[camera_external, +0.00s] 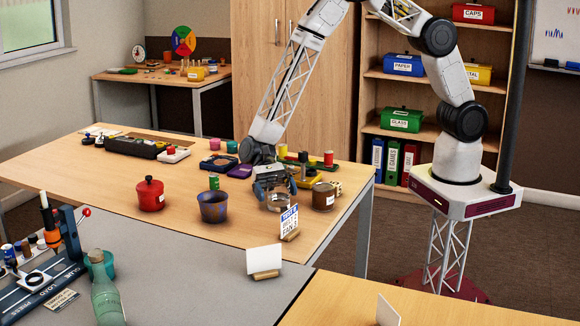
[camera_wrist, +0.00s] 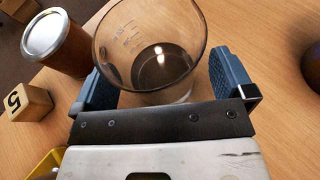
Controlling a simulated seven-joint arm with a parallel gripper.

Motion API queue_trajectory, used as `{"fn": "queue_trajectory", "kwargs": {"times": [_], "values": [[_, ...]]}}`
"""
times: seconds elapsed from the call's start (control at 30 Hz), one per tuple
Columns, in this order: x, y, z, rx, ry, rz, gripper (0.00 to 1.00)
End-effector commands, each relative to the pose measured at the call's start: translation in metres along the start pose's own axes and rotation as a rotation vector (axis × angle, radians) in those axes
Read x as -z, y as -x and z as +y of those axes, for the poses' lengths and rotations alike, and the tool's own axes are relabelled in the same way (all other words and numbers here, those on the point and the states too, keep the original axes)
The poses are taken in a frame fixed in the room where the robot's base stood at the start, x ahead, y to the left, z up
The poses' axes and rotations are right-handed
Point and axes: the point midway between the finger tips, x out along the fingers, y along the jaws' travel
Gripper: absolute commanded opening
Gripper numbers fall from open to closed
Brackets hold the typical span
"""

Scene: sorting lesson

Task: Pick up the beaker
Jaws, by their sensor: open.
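The beaker (camera_wrist: 148,40) is clear glass with graduation marks and stands upright in the wrist view. In the external view the beaker (camera_external: 278,201) stands on the wooden table, partly hidden by my gripper. My gripper (camera_external: 272,186) is low over the table there. In the wrist view my gripper (camera_wrist: 165,85) is open, with one blue-grey finger on each side of the beaker. I cannot tell whether either finger touches the glass.
A brown jar with a silver lid (camera_wrist: 55,40) stands close left of the beaker, with a numbered wooden block (camera_wrist: 28,103) nearby.

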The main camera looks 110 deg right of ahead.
Motion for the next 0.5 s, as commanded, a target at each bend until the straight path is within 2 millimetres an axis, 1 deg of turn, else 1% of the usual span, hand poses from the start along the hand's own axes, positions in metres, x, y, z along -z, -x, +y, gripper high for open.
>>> {"fn": "queue_trajectory", "kwargs": {"times": [0.37, 0.4, 0.47, 0.5], "values": [[-0.0001, 0.0002, -0.0001, 0.0, 0.0, 0.0, 1.0], [-0.0001, 0.0002, -0.0001, 0.0, 0.0, 0.0, 0.97], [-0.0002, 0.0002, -0.0001, 0.0, 0.0, 0.0, 0.88], [-0.0001, 0.0002, 0.0, 0.0, 0.0, 0.0, 0.82]]}}
